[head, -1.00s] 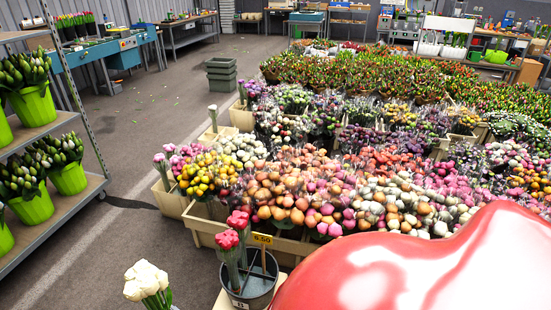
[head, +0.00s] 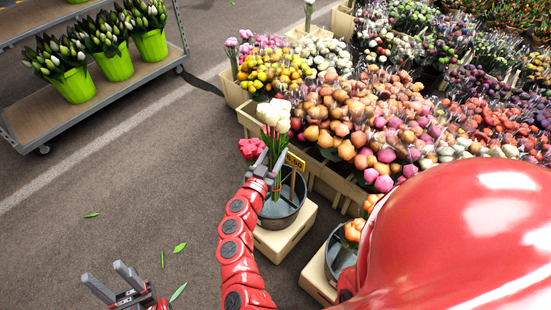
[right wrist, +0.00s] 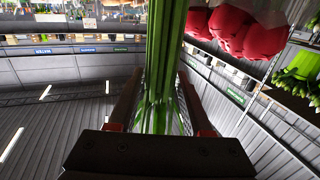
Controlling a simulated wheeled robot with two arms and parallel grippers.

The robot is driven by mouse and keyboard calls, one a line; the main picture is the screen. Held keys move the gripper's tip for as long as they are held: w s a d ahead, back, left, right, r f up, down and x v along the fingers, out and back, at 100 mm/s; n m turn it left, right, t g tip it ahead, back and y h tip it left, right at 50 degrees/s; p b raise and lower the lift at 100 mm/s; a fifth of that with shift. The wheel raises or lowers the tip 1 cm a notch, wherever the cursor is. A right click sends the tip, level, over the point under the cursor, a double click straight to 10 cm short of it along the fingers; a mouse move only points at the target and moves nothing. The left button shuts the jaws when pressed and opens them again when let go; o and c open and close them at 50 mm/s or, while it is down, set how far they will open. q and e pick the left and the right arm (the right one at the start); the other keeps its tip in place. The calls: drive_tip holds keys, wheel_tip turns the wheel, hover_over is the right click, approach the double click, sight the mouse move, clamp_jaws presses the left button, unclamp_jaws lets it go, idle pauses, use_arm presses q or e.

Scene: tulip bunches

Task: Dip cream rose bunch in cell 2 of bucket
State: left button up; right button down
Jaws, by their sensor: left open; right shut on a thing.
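The cream rose bunch (head: 274,115) is upright at the bucket, flower heads up. My right gripper (head: 267,166) is shut on its green stems, which also show between the fingers in the right wrist view (right wrist: 162,70). The dark round bucket (head: 294,213) stands on a wooden block, with a divider and a yellow price tag (head: 295,160). The lower stems overlap the bucket opening; I cannot tell which cell they are over or how deep. Red flowers (head: 252,148) stand just left of the cream heads, partly hidden. My left gripper (head: 119,284) is open and empty at lower left.
A second bucket (head: 337,258) with orange flowers stands to the right. Crates of wrapped bunches (head: 350,130) fill the space behind. A shelf trolley (head: 110,95) with green pots is at upper left. The floor on the left is clear except for loose leaves.

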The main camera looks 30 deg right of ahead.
sight(273, 193)
drive_tip(key=shift+d+r, duration=0.1)
drive_tip(key=shift+s+r+p, duration=0.1)
drive_tip(key=shift+r+p, duration=0.1)
drive_tip(key=shift+p, duration=0.4)
wheel_tip(273, 193, down, 22)
drive_tip(key=b, duration=1.2)
drive_tip(key=shift+r+b, duration=0.15)
drive_tip(key=shift+b, duration=0.15)
drive_tip(key=shift+r, duration=0.15)
idle(0.8)
wheel_tip(273, 193, up, 20)
drive_tip(key=p, duration=1.9)
